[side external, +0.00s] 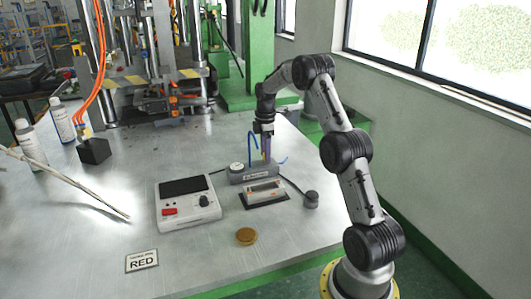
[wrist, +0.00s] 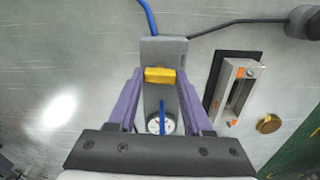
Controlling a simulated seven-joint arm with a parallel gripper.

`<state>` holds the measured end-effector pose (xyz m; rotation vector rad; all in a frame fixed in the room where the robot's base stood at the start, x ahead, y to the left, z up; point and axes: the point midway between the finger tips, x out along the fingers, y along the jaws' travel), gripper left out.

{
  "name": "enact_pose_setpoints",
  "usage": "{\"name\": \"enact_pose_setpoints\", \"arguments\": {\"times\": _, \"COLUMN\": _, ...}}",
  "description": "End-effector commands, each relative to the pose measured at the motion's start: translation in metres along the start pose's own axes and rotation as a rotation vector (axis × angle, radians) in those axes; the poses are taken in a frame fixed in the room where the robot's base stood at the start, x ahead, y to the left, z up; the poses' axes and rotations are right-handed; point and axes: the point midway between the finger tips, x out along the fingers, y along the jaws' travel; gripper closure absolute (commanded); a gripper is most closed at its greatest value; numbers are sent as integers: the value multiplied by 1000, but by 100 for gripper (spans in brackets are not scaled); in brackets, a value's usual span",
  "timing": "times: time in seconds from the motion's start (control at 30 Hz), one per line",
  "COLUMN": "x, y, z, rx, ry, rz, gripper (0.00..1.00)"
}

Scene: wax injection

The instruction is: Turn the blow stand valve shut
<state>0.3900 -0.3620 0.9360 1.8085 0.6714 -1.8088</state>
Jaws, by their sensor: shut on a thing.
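The blow stand (side external: 253,175) is a low grey base on the metal table, with a round white gauge (side external: 236,167) at its left end. In the wrist view the grey stand (wrist: 165,48) runs between my fingers, and the gauge (wrist: 160,123) shows near my gripper's palm. The valve's yellow handle (wrist: 160,75) lies crosswise between the purple fingertips. My gripper (wrist: 160,77) is shut on this handle, with a fingertip at each end. In the side view my gripper (side external: 266,150) points down over the stand and hides the handle. A blue tube (wrist: 148,15) leaves the stand.
A white control box (side external: 188,205) stands left of the stand. A metal frame on a dark plate (side external: 264,201) lies close in front. A round black piece (side external: 311,199) on a cable is at right.

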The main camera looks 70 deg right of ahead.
Motion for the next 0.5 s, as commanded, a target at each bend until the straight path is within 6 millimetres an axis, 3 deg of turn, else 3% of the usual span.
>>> {"name": "enact_pose_setpoints", "arguments": {"times": 0.5, "x": -2, "y": 0, "z": 0, "rx": 433, "ry": 0, "rz": 1, "gripper": 100}}
